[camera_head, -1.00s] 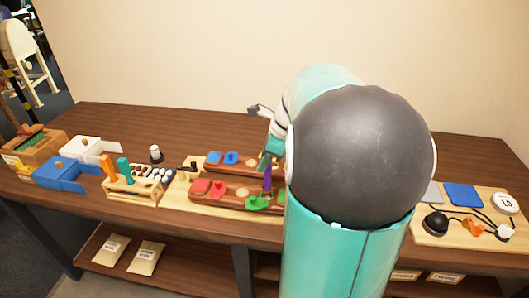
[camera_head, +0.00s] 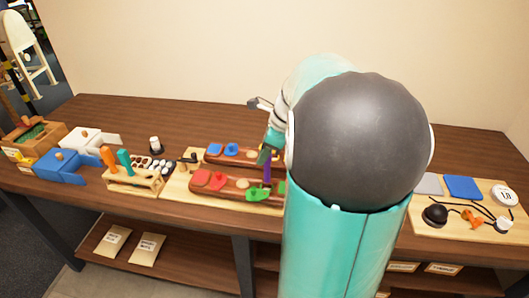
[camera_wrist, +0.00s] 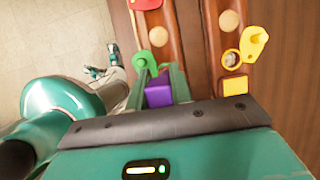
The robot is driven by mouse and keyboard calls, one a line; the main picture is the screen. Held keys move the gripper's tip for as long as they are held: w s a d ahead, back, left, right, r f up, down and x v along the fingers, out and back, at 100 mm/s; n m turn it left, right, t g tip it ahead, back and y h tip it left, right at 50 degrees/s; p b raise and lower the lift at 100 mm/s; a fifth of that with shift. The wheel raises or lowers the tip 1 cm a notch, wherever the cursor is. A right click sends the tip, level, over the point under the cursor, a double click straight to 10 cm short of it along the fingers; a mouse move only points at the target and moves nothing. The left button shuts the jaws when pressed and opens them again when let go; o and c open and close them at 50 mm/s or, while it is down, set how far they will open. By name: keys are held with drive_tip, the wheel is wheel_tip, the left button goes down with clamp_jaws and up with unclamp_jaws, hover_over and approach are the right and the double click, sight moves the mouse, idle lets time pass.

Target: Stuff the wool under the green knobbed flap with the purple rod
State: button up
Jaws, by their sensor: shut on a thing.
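The purple rod (camera_head: 266,172) is upright in my gripper (camera_head: 269,152), its lower end beside the green knobbed flap (camera_head: 258,194). In the wrist view the fingers of my gripper (camera_wrist: 160,78) are shut on the purple rod (camera_wrist: 158,93). The green flap (camera_wrist: 146,61) lies on the brown bar, just ahead of the fingers. I cannot tell whether the rod touches the flap. I cannot make out the wool for certain; the fingers and flap may hide it.
A red flap (camera_head: 208,180) sits on the same bar. A second bar behind carries blue flaps (camera_head: 230,153); a yellow flap (camera_wrist: 254,44) shows in the wrist view.

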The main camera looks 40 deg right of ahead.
drive_tip(key=shift+f, duration=1.8)
idle(0.8)
drive_tip(key=shift+r, duration=4.05)
